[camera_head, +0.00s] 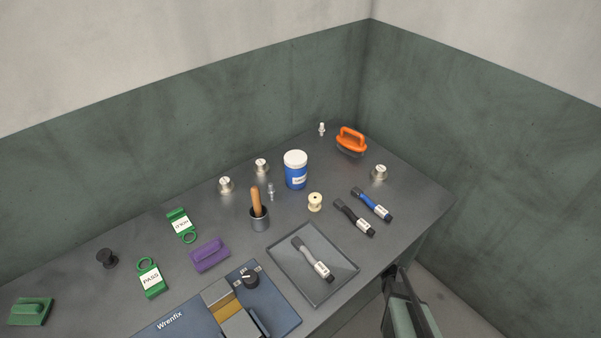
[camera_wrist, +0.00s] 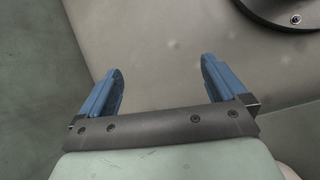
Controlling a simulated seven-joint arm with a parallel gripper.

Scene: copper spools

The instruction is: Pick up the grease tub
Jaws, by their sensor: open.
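The grease tub (camera_head: 296,172) is a blue cylinder with a white lid and a pale label. It stands upright toward the back of the grey table, in the head view. My gripper (camera_wrist: 160,85) is open and empty in the wrist view, its two blue fingers wide apart over a plain pale surface. The tub does not show in the wrist view. In the head view part of my arm is at the table's front right edge, well apart from the tub; the fingers are not clear there.
Near the tub on the table (camera_head: 415,195) are a small clear item (camera_head: 270,192), metal weights (camera_head: 261,166), a cream spool (camera_head: 315,202) and a cup with a wooden handle (camera_head: 259,217). An orange-handled brush (camera_head: 351,142) is behind right. A tray (camera_head: 285,279) lies in front. Walls close the back.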

